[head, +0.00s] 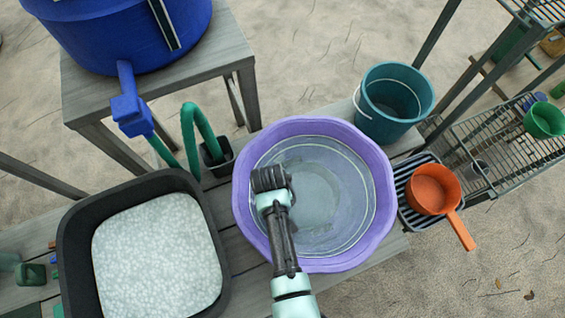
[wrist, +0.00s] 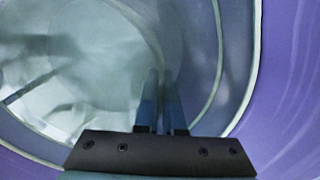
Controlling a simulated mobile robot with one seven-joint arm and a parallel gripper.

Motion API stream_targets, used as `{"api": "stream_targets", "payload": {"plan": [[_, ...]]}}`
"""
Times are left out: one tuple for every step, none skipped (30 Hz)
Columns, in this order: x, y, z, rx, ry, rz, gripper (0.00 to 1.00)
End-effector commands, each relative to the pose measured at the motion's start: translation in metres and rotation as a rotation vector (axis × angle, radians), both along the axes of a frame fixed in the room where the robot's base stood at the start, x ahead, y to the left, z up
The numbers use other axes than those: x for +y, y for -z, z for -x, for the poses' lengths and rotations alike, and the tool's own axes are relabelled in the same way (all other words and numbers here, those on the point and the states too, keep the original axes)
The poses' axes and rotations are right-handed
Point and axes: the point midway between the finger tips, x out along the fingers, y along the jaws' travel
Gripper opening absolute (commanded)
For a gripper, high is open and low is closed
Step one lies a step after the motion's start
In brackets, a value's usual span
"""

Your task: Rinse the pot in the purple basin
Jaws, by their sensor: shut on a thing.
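The purple basin (head: 380,190) stands on the wooden bench and holds clear greyish water. My gripper (head: 270,180) reaches down over its left half. In the wrist view, the two blue fingers (wrist: 162,100) are close together, with the basin's purple wall (wrist: 295,90) to the right. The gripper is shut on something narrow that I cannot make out. A round greyish area (head: 318,203) shows within the basin; I cannot tell whether it is a pot or the basin floor. An orange long-handled pot (head: 430,190) sits on a dark rack right of the basin.
A black tub (head: 72,240) of pale pebbly material (head: 155,255) stands left of the basin. A teal bucket (head: 395,100) stands behind right. A blue tank (head: 110,30) with a tap (head: 130,108) and a green hose (head: 190,130) are behind left. Wire shelves (head: 510,150) are at far right.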

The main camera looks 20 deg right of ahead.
Motion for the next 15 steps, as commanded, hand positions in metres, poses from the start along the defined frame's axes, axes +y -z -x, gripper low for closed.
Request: {"api": "stream_targets", "payload": {"plan": [[-0.002, -0.001, 0.000, -0.002, 0.002, 0.001, 0.00], [-0.004, -0.001, 0.001, -0.001, 0.002, 0.001, 0.00], [-0.006, -0.001, 0.001, -0.001, 0.002, 0.001, 0.00], [-0.008, -0.002, 0.002, -0.001, 0.003, 0.001, 0.00], [-0.010, -0.002, 0.003, -0.001, 0.003, 0.001, 0.00], [-0.013, -0.002, 0.005, 0.000, 0.003, 0.001, 0.00], [-0.016, -0.002, 0.006, 0.000, 0.004, 0.001, 0.00], [-0.018, -0.002, 0.007, 0.000, 0.004, 0.001, 0.00], [-0.021, -0.002, 0.008, -0.001, 0.003, 0.001, 0.00], [-0.022, -0.002, 0.009, -0.001, 0.002, 0.002, 0.00], [-0.023, -0.001, 0.009, -0.001, 0.001, 0.002, 0.00], [-0.024, -0.001, 0.009, -0.002, 0.001, 0.002, 0.00], [-0.024, -0.001, 0.009, -0.002, 0.001, 0.002, 0.00], [-0.024, -0.001, 0.009, -0.002, 0.000, 0.002, 0.00], [-0.022, -0.001, 0.008, -0.002, -0.001, 0.002, 0.00]]}}
